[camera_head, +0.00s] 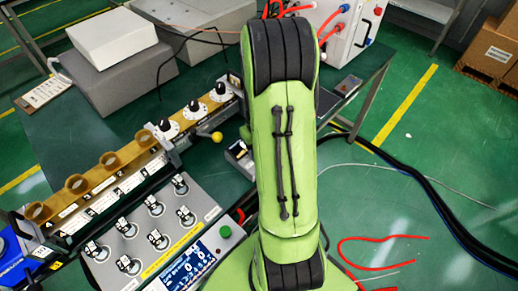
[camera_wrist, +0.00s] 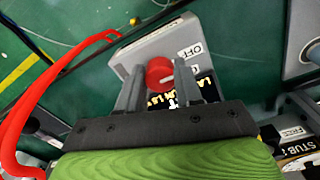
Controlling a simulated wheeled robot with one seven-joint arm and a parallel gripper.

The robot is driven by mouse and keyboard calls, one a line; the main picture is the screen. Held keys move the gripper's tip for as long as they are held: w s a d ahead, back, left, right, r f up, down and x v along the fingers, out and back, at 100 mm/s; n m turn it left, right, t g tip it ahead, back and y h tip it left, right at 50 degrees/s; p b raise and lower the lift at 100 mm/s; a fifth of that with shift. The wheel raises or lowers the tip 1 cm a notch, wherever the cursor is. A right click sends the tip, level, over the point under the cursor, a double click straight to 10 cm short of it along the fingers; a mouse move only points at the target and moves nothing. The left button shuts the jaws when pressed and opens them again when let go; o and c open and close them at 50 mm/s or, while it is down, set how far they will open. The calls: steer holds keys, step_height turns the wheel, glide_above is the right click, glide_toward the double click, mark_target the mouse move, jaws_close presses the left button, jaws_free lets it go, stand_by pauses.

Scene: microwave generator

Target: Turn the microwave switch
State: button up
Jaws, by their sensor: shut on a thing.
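The microwave switch is a red round knob (camera_wrist: 159,71) on a grey box (camera_wrist: 150,43) with a white "OFF" label, seen in the wrist view. A pale line on the knob slants up toward the label. My gripper (camera_wrist: 157,78) has its two grey fingers on either side of the knob, shut on it. Black and yellow lettering below the knob is partly covered by the fingers. In the head view my green arm hides the gripper and the knob. Part of a small grey box (camera_head: 240,157) shows left of the arm.
A brass-coloured waveguide (camera_head: 92,180) with several black knobs runs diagonally on the left. A grey panel of several switches (camera_head: 160,262) stands in front of it. A red cable (camera_wrist: 45,90) loops left of the gripper. A white cabinet (camera_head: 352,30) stands behind.

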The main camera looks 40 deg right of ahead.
steer(key=shift+n, duration=0.3)
steer(key=o, duration=1)
steer(key=shift+o, duration=0.2)
steer(key=shift+r, duration=0.15)
step_height(320, 180, up, 16)
steer(key=p, duration=0.4)
steer(key=shift+f, duration=0.25)
